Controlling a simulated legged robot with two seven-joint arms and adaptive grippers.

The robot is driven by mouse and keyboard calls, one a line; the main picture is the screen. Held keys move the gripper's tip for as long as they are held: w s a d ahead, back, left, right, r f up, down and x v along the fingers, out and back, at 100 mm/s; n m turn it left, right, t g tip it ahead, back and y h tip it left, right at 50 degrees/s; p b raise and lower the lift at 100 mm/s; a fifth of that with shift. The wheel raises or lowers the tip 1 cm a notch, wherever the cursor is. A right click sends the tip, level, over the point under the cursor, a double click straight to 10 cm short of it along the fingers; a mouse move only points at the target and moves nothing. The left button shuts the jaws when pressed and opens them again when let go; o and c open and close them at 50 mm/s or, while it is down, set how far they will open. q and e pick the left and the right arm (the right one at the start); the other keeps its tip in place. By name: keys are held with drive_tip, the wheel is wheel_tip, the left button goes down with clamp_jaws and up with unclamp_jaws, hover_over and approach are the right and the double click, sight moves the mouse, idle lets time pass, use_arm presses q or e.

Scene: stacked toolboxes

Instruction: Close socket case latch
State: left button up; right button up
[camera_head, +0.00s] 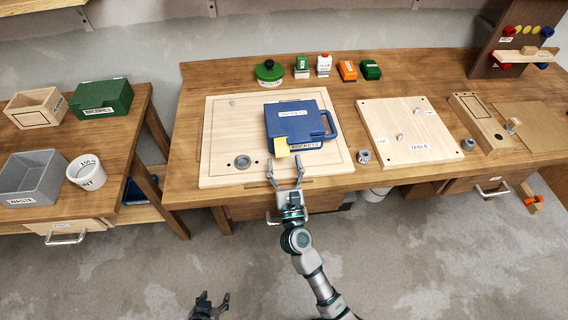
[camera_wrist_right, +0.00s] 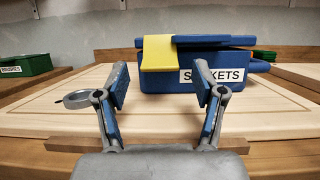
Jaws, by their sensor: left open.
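The blue socket case (camera_head: 298,122) lies flat on the pale wooden board, its lid down and its carry handle on the right. Its front carries a SOCKETS label. The yellow latch (camera_head: 281,149) is at the left of the front edge and sticks out toward me; in the right wrist view the latch (camera_wrist_right: 158,52) overlaps the lid edge and the front wall. My right gripper (camera_head: 284,165) is open and empty, just in front of the case and below the latch; its fingers (camera_wrist_right: 160,82) are spread. My left gripper (camera_head: 212,300) is open, low at the bottom, away from the table.
The board (camera_head: 222,135) has a round metal ring (camera_head: 242,162) left of the case. A green round container (camera_head: 269,71) and several small boxes stand behind. A TABLE panel (camera_head: 408,135) with metal knobs lies to the right. A side bench (camera_head: 125,160) with bins stands left.

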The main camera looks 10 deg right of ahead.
drive_tip(key=shift+f, duration=0.1)
drive_tip(key=v, duration=1.2)
